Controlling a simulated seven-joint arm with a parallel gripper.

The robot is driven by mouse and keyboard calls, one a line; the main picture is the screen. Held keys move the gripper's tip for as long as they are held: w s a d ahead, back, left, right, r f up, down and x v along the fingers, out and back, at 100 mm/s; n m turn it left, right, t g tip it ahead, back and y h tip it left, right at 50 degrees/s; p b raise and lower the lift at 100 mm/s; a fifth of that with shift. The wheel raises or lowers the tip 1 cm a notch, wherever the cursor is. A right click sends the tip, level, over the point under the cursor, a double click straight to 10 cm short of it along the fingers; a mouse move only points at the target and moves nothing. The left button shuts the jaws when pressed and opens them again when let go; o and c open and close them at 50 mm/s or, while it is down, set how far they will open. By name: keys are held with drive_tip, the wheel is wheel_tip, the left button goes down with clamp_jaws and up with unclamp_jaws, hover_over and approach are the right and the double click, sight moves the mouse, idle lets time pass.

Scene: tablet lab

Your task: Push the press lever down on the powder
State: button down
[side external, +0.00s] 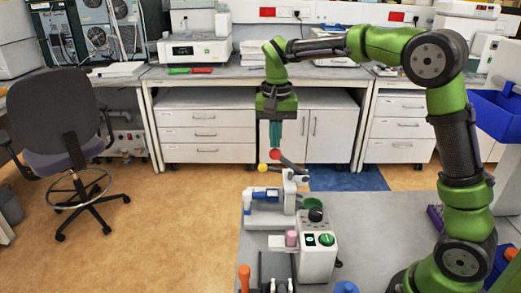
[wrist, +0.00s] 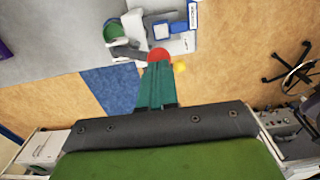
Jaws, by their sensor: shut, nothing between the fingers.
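The press (side external: 270,203) is a white and grey device with blue parts at the far left corner of the grey bench. Its dark lever (side external: 291,165) slants up to a red ball knob (side external: 275,154). A small yellow ball (side external: 262,168) is beside it. My gripper (side external: 275,146) has teal fingers, shut and empty, pointing down just above the red knob. In the wrist view the fingertips (wrist: 158,64) overlap the red knob (wrist: 158,54); I cannot tell whether they touch it. The powder is not visible.
A green bowl (side external: 313,202) is beside the press. A white control box (side external: 318,250) with a black knob and a pink cylinder (side external: 291,238) stand nearer the camera. Orange- and blue-topped items are at the front. The right part of the grey bench (side external: 380,225) is mostly clear.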

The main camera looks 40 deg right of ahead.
drive_tip(key=shift+r, duration=0.1)
drive_tip(key=shift+r, duration=2.45)
drive_tip(key=shift+w+f, duration=0.2)
drive_tip(key=shift+f, duration=0.1)
drive_tip(key=s+a+f+n+t+y, duration=0.1)
drive_tip(key=s+a+n+t, duration=0.1)
drive_tip(key=s, duration=0.8)
drive_tip(key=s+a+n+t+y, duration=0.1)
drive_tip(key=s+t, duration=0.4)
drive_tip(key=s, duration=0.6)
drive_tip(key=shift+s+a+f+n, duration=0.15)
drive_tip(key=shift+a+f+n, duration=0.2)
drive_tip(key=shift+a+n, duration=0.5)
